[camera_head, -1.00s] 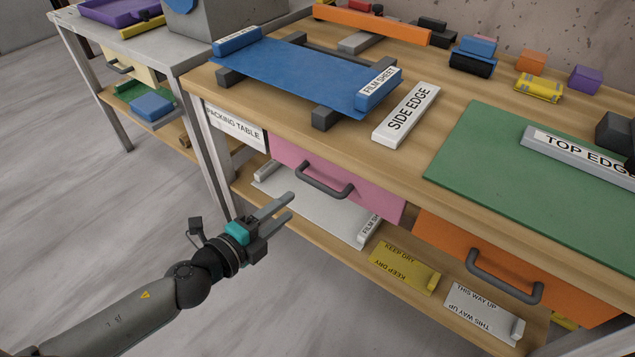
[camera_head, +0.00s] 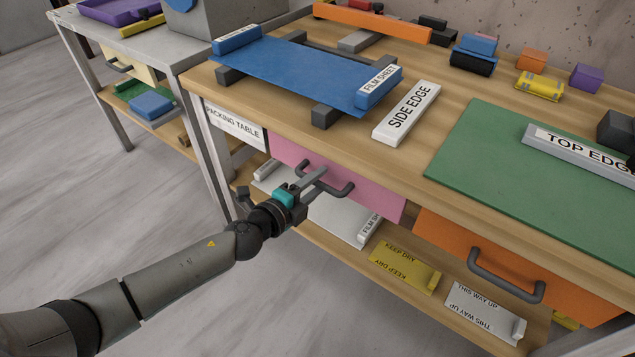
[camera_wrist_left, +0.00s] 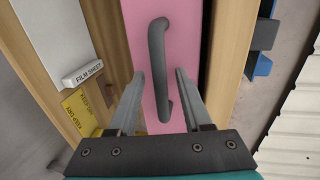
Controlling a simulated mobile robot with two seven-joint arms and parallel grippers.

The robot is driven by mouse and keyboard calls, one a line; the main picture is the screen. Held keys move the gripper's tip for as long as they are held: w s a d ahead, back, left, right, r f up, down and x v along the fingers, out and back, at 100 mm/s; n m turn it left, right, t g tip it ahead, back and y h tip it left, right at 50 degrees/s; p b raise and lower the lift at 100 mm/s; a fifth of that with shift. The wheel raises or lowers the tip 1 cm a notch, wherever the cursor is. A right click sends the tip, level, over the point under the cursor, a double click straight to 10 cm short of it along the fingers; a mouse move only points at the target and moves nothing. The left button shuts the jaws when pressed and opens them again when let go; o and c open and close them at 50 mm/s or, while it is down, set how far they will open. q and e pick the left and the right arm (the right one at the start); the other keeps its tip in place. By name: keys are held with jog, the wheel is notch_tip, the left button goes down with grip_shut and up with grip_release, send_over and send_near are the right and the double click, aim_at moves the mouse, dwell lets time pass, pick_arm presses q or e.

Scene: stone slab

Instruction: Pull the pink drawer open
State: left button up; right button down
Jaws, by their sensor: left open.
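The pink drawer (camera_head: 375,196) sits shut under the wooden tabletop, with a dark grey bar handle (camera_head: 340,190) on its front. In the left wrist view the pink front (camera_wrist_left: 179,50) fills the middle, and the handle (camera_wrist_left: 157,70) runs up the picture. My left gripper (camera_head: 318,180) is open at the handle. In the left wrist view its two fingers (camera_wrist_left: 159,95) lie on either side of the handle, with gaps between them and the bar. In the head view the gripper hides part of the handle. My right gripper does not show.
An orange drawer (camera_head: 520,262) with its own handle is to the right. A lower shelf holds a white film sheet (camera_head: 335,218), a yellow KEEP DRY piece (camera_head: 404,268) and a white THIS WAY UP piece (camera_head: 484,312). The floor (camera_head: 130,215) in front is clear.

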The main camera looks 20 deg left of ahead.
pick_arm(q)
jog(key=shift+w+d, duration=0.1)
jog(key=shift+w, duration=0.15)
grip_shut()
dwell(0.3)
dwell(1.0)
